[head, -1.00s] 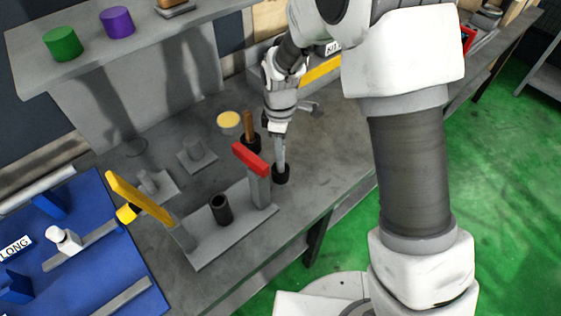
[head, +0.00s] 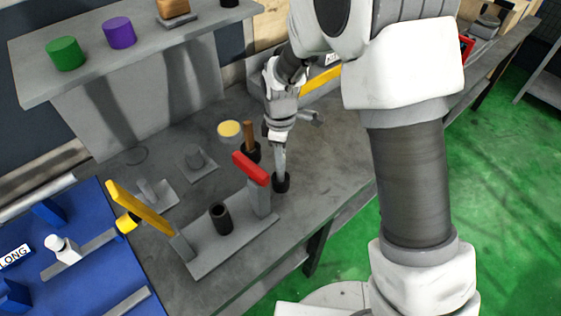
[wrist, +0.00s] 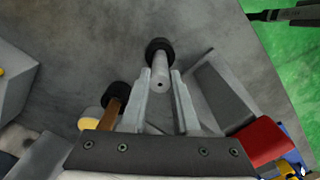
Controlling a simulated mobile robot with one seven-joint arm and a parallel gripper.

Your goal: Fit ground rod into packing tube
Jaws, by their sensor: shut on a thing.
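My gripper (wrist: 161,78) is shut on a pale grey rod (wrist: 160,72), seen end-on between the fingers in the wrist view. The rod's lower end is at a round black holder (wrist: 159,46) on the bench. In the head view my gripper (head: 280,146) points down, with the black holder (head: 281,183) directly below the rod. A dark, open-topped tube (head: 220,217) stands upright on a grey base plate (head: 205,265) to the left of my gripper; it looks like the packing tube. Its inside is dark.
A red-topped post (head: 251,168) stands between gripper and tube, and a yellow bar (head: 140,208) beyond the tube. A brown rod (head: 249,135) stands in another black holder close left of my gripper. Grey blocks and a blue board (head: 90,265) lie farther left.

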